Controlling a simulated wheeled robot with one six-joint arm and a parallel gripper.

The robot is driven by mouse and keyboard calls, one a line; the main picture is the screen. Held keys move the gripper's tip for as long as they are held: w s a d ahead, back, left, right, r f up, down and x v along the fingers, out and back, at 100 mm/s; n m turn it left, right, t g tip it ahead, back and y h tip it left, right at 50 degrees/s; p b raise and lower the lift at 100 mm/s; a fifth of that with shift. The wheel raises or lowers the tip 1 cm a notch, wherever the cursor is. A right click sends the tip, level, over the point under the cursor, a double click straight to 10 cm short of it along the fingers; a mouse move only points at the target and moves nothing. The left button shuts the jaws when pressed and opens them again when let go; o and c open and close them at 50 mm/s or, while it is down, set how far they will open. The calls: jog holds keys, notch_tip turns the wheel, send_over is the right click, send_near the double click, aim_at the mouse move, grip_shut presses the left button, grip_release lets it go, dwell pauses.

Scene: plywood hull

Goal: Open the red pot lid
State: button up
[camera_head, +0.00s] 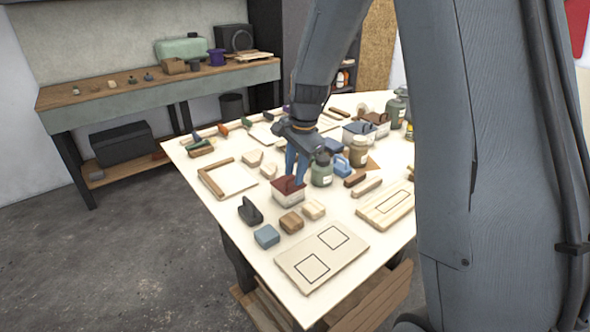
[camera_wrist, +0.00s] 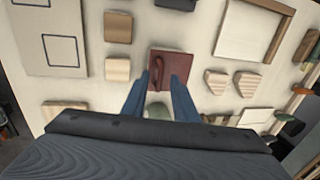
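The red pot lid (camera_head: 284,184) sits on a pale, box-shaped pot (camera_head: 287,198) near the middle of the table. In the wrist view the lid (camera_wrist: 172,61) is a dark red square with a raised handle (camera_wrist: 157,68) of the same colour. My gripper (camera_head: 296,180) points down at the lid from above. Its two blue fingers are apart in the wrist view (camera_wrist: 160,78), with the handle between their tips and a gap visible. I cannot tell whether the fingertips touch the lid. The fingers hide part of the lid's near edge.
A green jar (camera_head: 321,173) stands close to the right of my gripper. A black-handled object (camera_head: 250,211), wooden blocks (camera_head: 291,222) and a blue block (camera_head: 266,236) lie in front. A board with two outlined squares (camera_head: 310,277) lies near the table's front edge.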

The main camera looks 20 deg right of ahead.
grip_shut()
dwell(1.4)
